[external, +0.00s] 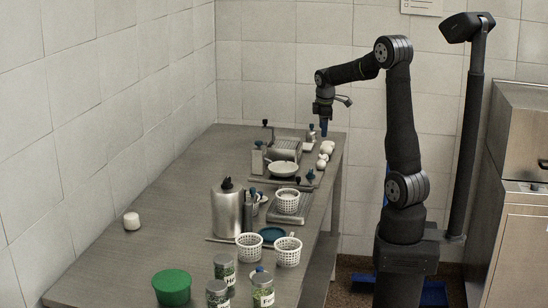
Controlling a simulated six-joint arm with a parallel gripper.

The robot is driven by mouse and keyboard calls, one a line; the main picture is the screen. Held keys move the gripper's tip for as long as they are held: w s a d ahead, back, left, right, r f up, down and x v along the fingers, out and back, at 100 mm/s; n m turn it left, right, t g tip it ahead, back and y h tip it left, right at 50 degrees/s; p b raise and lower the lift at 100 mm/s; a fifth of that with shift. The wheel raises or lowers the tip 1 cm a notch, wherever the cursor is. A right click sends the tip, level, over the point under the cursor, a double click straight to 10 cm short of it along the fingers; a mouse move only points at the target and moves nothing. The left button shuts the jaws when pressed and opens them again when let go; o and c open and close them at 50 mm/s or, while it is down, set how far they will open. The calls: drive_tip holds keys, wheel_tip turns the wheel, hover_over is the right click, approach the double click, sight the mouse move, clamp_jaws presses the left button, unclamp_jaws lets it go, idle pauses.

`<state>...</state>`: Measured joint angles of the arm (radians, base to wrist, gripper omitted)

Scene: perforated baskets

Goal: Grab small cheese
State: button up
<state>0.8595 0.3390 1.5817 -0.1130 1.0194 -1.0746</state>
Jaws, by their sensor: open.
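My gripper (323,131) points down over the far right end of the steel table, open. Just below it, several small white rounded pieces (325,156) lie near the table's right edge; they could be the small cheese, but they are too small to tell. I cannot tell whether the fingertips touch anything. Another white, short cylindrical piece (132,221) stands alone at the table's left side, well away from my gripper.
White perforated baskets (249,247) stand mid-table near a steel canister (227,210). A white bowl (283,169) sits left of the white pieces. The table's left side is mostly clear.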

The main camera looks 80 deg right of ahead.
sight(321, 161)
drive_tip(key=x, duration=1.6)
drive_tip(key=shift+f, duration=0.3)
drive_tip(key=c, duration=0.8)
